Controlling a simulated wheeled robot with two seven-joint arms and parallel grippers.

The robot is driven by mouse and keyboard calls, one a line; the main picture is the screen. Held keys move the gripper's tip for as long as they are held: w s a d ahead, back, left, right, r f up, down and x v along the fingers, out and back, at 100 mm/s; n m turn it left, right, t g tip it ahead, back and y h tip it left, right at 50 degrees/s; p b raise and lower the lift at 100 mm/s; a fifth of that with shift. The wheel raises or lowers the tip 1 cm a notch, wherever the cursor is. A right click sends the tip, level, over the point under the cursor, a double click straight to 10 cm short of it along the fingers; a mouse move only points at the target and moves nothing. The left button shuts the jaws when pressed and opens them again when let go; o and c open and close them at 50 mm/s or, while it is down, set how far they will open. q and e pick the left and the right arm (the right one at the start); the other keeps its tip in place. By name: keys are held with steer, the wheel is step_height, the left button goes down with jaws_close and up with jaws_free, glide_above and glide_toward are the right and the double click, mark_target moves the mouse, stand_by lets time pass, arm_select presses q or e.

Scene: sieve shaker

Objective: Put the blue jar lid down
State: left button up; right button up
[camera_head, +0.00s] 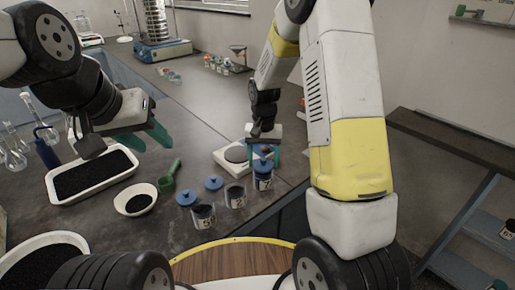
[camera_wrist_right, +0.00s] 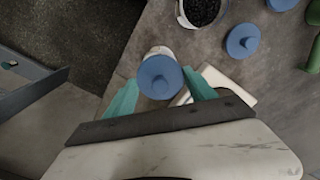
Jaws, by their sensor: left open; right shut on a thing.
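My right gripper (camera_head: 263,156) is shut on a blue jar lid with a knob; the lid shows between the teal fingers in the right wrist view (camera_wrist_right: 160,77). The held lid is over or against the right-hand jar (camera_head: 263,183), whose pale rim shows beside it in the wrist view; I cannot tell whether it rests on the jar. Two other blue lids, a left one (camera_head: 186,197) and a middle one (camera_head: 214,183), lie on the bench near two open jars of dark grains, a front one (camera_head: 204,216) and a middle one (camera_head: 236,196).
A white balance (camera_head: 227,158) stands just behind the jars. A white tray (camera_head: 52,189) and a bowl (camera_head: 122,204), both with dark grains, and a green scoop (camera_head: 169,178) are to the left. The bench edge is close to the right-hand jar.

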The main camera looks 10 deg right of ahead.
mark_target(263, 158)
steer(key=shift+f, duration=0.3)
steer(key=shift+f, duration=0.25)
steer(key=o, duration=1.3)
step_height(263, 158, up, 12)
steer(key=s+d+r+n+t+y, duration=0.1)
steer(key=s+d+r+t, duration=0.15)
steer(key=s+r, duration=0.75)
steer(key=shift+s+d+r+n+t+y, duration=0.1)
steer(key=shift+s+r+n+t+y, duration=0.4)
steer(key=shift+s, duration=1.5)
steer(key=shift+s+d+r+n+t+h, duration=0.15)
steer(key=shift+s+r+t, duration=0.65)
steer(key=shift+s, duration=1.25)
steer(key=shift+s+d+r+n+t+y, duration=0.1)
steer(key=shift+s+r+n+t+y, duration=0.35)
steer(key=shift+s, duration=1.55)
